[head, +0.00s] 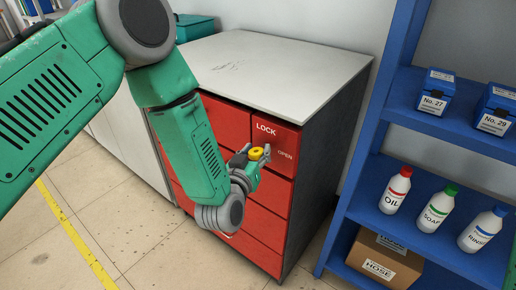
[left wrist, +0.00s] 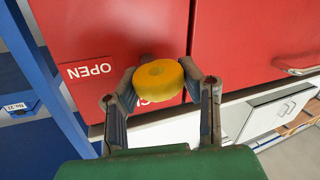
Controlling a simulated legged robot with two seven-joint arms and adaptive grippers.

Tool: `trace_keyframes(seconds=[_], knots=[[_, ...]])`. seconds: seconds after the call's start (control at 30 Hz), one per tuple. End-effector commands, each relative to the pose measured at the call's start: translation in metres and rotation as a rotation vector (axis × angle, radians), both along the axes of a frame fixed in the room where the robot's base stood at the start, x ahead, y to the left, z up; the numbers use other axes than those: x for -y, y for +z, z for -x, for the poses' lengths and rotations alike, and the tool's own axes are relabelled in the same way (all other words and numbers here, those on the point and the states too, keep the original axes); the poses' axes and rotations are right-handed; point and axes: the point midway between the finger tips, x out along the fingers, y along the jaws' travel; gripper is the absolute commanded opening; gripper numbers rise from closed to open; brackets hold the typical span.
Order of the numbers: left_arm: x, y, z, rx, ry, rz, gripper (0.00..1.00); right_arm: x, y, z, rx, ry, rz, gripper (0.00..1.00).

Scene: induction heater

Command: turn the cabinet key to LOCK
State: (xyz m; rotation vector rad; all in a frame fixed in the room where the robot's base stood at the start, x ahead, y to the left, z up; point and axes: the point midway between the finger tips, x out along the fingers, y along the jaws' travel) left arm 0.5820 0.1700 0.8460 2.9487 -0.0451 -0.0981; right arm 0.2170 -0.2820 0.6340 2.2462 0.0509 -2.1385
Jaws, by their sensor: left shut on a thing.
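The red cabinet (head: 270,192) has a grey top and white LOCK and OPEN labels on its upper right drawer front. A round yellow key (head: 258,153) sits on that front, below LOCK and left of OPEN. My left gripper (head: 257,156) reaches it from the front and is shut on it. In the left wrist view the yellow key (left wrist: 159,82) is between the two fingertips of my left gripper (left wrist: 160,88). The OPEN label appears upside down there, and the fingers and key hide most of the other label. Which way the key points I cannot tell. My right gripper is out of view.
A blue shelf (head: 400,137) stands right of the cabinet, with blue boxes (head: 436,92), several bottles such as OIL (head: 395,191), and a cardboard HOSE box (head: 384,261). The tiled floor (head: 150,255) in front is clear, with a yellow line.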

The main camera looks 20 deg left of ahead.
Motion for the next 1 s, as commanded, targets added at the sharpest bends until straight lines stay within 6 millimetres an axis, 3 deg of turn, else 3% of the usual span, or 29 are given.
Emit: trace_keyframes(seconds=[0.5,1.0], knots=[[-0.002,-0.001,0.0,-0.169,0.0,0.46,0.04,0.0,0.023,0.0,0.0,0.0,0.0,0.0],[-0.005,-0.006,0.0,-0.328,0.002,0.905,0.04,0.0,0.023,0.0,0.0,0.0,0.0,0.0]])
